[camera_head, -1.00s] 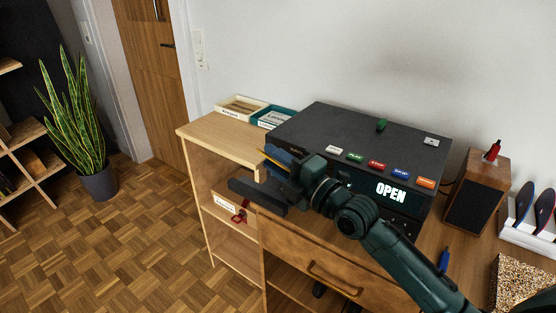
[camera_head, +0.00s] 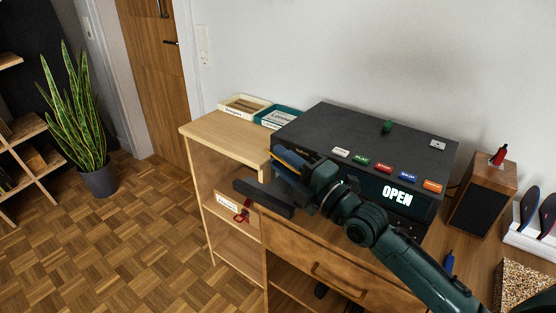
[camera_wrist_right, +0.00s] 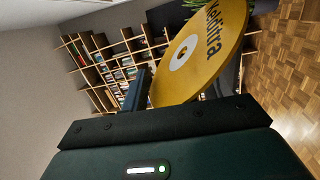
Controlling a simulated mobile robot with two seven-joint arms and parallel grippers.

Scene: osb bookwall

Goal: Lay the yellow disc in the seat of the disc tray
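The yellow disc shows in the right wrist view (camera_wrist_right: 203,62) as a flat yellow round with a white ring, a centre hole and dark lettering. In the head view it is a thin yellow edge (camera_head: 287,163), nearly side-on. My right gripper (camera_head: 291,166) is shut on its rim, and one dark finger shows beside the disc in the wrist view. The black player (camera_head: 345,135) behind shows "OPEN". My left gripper is not in view.
Several coloured buttons line the player's front top edge. Two labelled trays, one cream (camera_head: 243,106) and one teal (camera_head: 278,117), stand at the back left. A wooden speaker (camera_head: 482,194) stands right. The cabinet top (camera_head: 222,138) left of the player is clear.

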